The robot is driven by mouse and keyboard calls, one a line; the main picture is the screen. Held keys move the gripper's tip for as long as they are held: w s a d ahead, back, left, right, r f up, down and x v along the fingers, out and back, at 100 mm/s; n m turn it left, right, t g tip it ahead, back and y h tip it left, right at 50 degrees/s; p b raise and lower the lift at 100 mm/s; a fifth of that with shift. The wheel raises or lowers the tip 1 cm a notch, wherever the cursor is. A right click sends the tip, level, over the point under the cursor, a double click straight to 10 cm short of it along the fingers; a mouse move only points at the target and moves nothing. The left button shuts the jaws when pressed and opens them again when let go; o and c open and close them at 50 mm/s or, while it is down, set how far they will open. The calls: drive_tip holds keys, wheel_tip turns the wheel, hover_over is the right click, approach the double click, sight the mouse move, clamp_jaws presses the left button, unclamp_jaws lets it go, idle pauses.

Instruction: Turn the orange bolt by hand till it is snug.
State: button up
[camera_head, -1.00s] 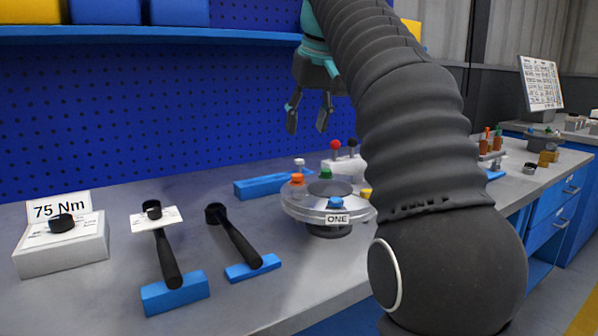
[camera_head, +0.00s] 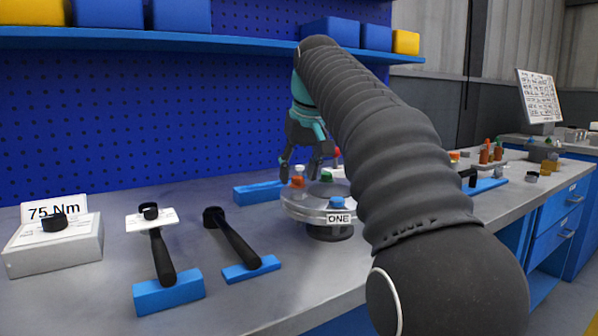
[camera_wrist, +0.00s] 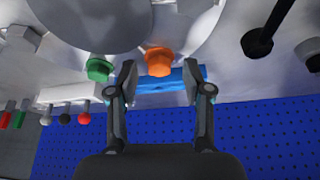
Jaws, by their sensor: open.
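The orange bolt (camera_head: 297,182) stands at the left rear of the round grey flanged shell (camera_head: 312,214), which carries the label ONE. My gripper (camera_head: 307,170) is open above the shell's rear, its fingers pointing down near the orange and green bolts. In the wrist view the orange bolt (camera_wrist: 159,62) lies between the two open fingertips (camera_wrist: 162,75), apart from both. The left finger is close to the green bolt (camera_wrist: 99,68). A blue bolt (camera_head: 336,202) sits at the shell's front. My arm hides the shell's right side.
Two black wrenches (camera_head: 160,255) (camera_head: 235,241) rest on blue blocks at the left. A 75 Nm sign (camera_head: 54,211) stands on a white box. A blue block (camera_head: 258,192) lies behind the shell. The blue pegboard (camera_head: 120,120) rises behind the bench.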

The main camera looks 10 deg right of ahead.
clamp_jaws()
drive_tip(key=shift+r+p, duration=0.1)
drive_tip(key=shift+p, duration=0.2)
drive_tip(key=m+p, duration=0.1)
drive_tip(key=m+h+p, duration=0.1)
drive_tip(key=m, duration=0.1)
drive_tip(key=shift+a+r, duration=0.15)
drive_tip(key=shift+a, duration=0.05)
drive_tip(key=m+h+p, duration=0.1)
drive_tip(key=m+p, duration=0.1)
drive_tip(key=m, duration=0.1)
drive_tip(key=shift+a+m+h+p, duration=0.1)
drive_tip(key=shift+m+h+p, duration=0.2)
drive_tip(key=shift+p, duration=0.1)
drive_tip(key=m, duration=0.1)
drive_tip(key=m+g+h, duration=0.1)
drive_tip(key=m, duration=0.1)
drive_tip(key=shift+w+a+m, duration=0.15)
drive_tip(key=shift+w+m, duration=0.05)
drive_tip(key=shift+m, duration=0.1)
drive_tip(key=m+g, duration=0.1)
drive_tip(key=m, duration=0.1)
drive_tip(key=m+h, duration=0.1)
drive_tip(key=m, duration=0.2)
drive_tip(key=shift+w+m+g, duration=0.15)
drive_tip(key=shift+m+g, duration=0.15)
drive_tip(key=shift+g, duration=0.1)
